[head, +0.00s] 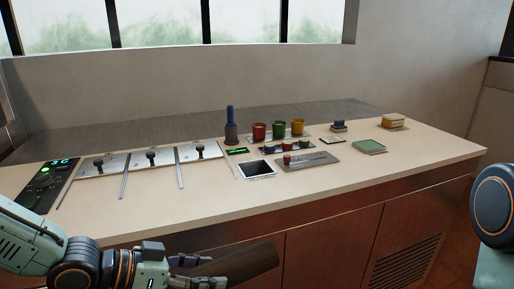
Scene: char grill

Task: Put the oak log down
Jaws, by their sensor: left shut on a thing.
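The oak log (256,261) is a dark brown, bark-coloured cylinder at the bottom centre of the head view. My left gripper (212,271) comes in from the left and is shut on the log near its left end. The log sticks out to the right, tilted up a little, in front of the counter's cabinet face and lower in the picture than the counter top. Its left end is partly hidden by the gripper's fingers. Part of my right arm shows at the right edge, but its gripper is out of the picture.
The pale counter (320,187) holds three lidded plates with black handles (152,158), a black control panel (45,184), a square opening (257,169), red, green and orange cups (279,130), a grey board (307,161) and a green tray (369,146). The counter's front strip is clear.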

